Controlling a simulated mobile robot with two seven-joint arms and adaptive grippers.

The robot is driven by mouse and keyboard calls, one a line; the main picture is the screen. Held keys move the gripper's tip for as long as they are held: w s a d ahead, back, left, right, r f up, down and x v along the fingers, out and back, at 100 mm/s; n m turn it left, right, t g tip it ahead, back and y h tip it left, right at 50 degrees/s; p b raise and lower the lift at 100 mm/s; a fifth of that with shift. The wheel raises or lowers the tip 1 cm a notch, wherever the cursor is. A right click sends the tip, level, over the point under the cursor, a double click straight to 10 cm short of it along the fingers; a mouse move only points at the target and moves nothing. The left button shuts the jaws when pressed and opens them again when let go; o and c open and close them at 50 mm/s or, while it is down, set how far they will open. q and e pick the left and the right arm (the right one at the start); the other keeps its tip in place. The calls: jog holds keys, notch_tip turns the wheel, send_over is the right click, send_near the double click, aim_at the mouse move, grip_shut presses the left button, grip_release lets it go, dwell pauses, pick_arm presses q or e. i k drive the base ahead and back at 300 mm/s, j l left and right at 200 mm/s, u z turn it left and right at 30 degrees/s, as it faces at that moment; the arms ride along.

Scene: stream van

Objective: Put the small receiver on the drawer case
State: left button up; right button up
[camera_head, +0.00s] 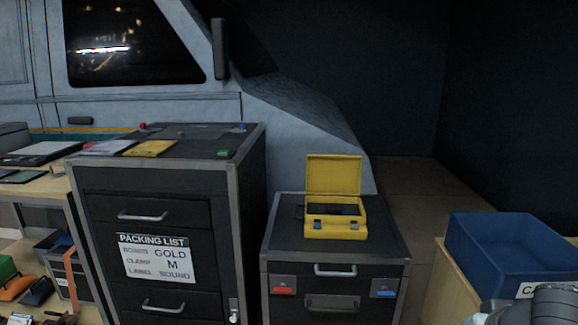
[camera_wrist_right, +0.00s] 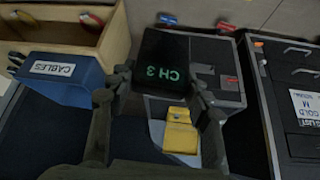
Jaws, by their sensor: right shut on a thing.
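A black box marked "CH 3" in green, which looks like the small receiver (camera_wrist_right: 165,60), is between the fingers of my right gripper (camera_wrist_right: 158,85) in the right wrist view. The gripper is shut on it and holds it up. In the head view stand two black drawer cases: a tall one (camera_head: 150,192) with a packing list on its front, and a lower one (camera_head: 283,237) to its right. A yellow open case (camera_head: 335,228) stands on the lower one. Grey parts of my arm show at the lower right. My left gripper is not in view.
A blue bin (camera_head: 510,252) stands at the right, labelled "CABLES" in the right wrist view (camera_wrist_right: 60,85). Flat items, including a yellow one (camera_head: 150,149), lie on the tall case's top. A cluttered table (camera_head: 40,187) stands at the left.

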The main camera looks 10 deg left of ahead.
aim_at(193, 153)
jog(key=i+j, duration=0.25)
jog(key=i, duration=0.15)
jog(key=i+j, duration=0.2)
jog(key=i, duration=0.15)
jog(key=i+j+u, duration=0.1)
jog(key=u, duration=1.25)
jog(key=i+l, duration=0.05)
